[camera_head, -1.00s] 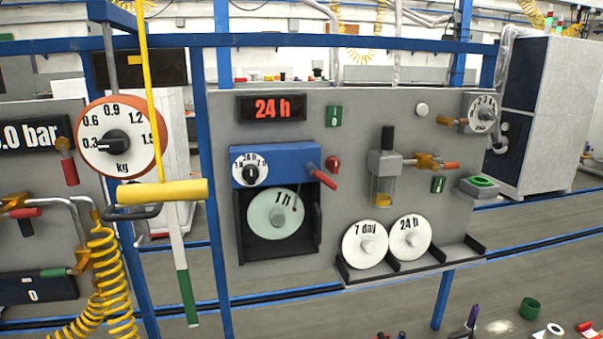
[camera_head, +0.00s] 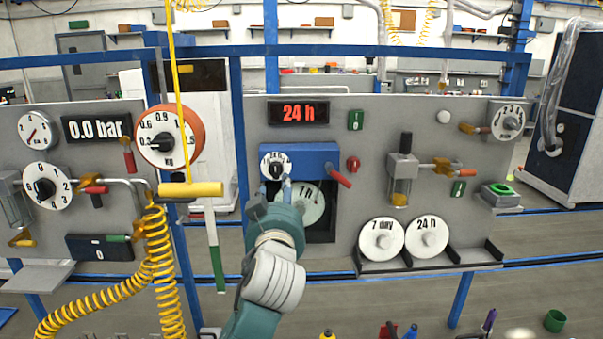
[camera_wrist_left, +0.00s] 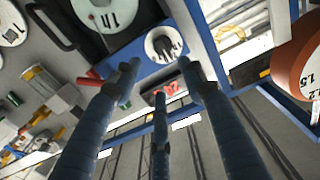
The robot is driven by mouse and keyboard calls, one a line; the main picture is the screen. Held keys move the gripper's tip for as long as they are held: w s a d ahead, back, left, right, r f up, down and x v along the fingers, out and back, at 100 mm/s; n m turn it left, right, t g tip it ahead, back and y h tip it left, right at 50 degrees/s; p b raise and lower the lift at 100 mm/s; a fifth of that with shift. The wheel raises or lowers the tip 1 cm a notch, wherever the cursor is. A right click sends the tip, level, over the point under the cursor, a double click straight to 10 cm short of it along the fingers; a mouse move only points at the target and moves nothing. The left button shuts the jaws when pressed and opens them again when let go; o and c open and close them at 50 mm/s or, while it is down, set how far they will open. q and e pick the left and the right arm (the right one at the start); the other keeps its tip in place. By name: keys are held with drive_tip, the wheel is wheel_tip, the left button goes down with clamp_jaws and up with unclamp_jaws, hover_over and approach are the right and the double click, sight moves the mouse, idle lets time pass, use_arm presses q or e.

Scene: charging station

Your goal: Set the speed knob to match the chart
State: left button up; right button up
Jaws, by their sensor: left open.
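The speed knob (camera_head: 275,170) is a black knob on a small white dial, set in a blue box; it also shows in the left wrist view (camera_wrist_left: 168,47). The red display (camera_head: 299,112) above it reads 24 h. A white chart disc (camera_head: 311,205) marked 1 h is mounted in the dark recess below the blue box, partly hidden by my left arm. My left gripper (camera_head: 282,185) is open and empty, just below and in front of the knob. In the left wrist view its fingers (camera_wrist_left: 158,68) are spread short of the knob, apart from it.
Charts marked 7 day (camera_head: 382,239) and 24 h (camera_head: 427,238) stand in a dark rack at right. A red handle (camera_head: 340,177) sticks out beside the blue box. A yellow crossbar (camera_head: 190,189) hangs at left, near my left arm.

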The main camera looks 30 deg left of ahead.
sight(278, 173)
use_arm(q)
drive_tip(key=p+x, duration=0.4)
drive_tip(key=x, duration=0.6)
drive_tip(key=shift+s+a, duration=0.1)
drive_tip(key=shift+a, duration=0.05)
drive_tip(key=shift+w+a+f, duration=0.2)
drive_tip(key=shift+w+a, duration=0.1)
drive_tip(key=shift+w, duration=0.2)
clamp_jaws()
